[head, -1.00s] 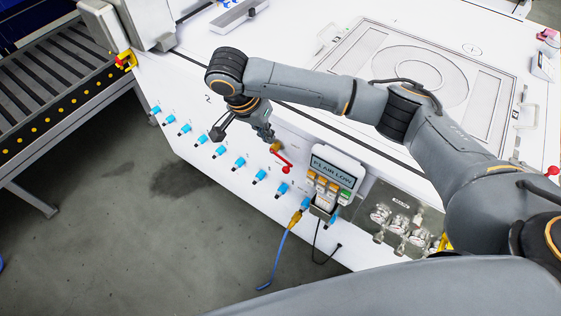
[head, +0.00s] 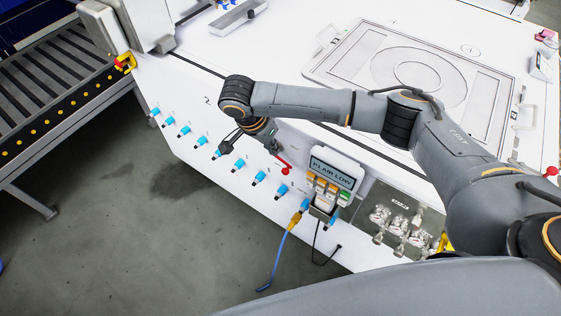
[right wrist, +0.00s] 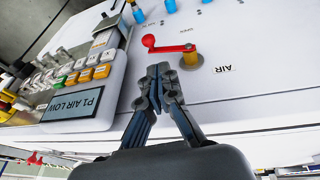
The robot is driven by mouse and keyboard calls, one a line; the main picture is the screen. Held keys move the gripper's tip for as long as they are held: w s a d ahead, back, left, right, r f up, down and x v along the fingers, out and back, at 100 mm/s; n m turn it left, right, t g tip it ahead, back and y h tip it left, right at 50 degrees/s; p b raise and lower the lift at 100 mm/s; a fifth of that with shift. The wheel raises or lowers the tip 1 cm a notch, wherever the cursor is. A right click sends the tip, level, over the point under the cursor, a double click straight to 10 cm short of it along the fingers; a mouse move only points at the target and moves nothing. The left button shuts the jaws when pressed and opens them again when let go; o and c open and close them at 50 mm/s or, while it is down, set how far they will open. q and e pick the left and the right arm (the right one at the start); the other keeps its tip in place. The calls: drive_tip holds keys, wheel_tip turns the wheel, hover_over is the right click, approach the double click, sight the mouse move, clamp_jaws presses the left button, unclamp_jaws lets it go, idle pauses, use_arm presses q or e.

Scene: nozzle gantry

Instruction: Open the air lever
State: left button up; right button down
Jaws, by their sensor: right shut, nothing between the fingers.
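The air lever (right wrist: 172,48) is a red handle with a red ball at its end, on a brass-coloured pivot (right wrist: 192,60) on the white panel, beside an "AIR" label. My left gripper is out of view.
A control box (head: 335,175) reading "P1 AIR LOW", with coloured buttons, stands close right of the lever. Blue fittings (head: 239,164) line the front. Gauges (head: 400,222) sit further right. A roller conveyor (head: 60,80) is at left. Open floor lies in front.

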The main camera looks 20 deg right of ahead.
sight(284, 168)
drive_tip(key=x, duration=0.6)
drive_tip(key=shift+s, duration=0.4)
drive_tip(key=shift+s+d+f, duration=0.1)
drive_tip(key=shift+s+f, duration=0.1)
drive_tip(key=shift+f, duration=0.55)
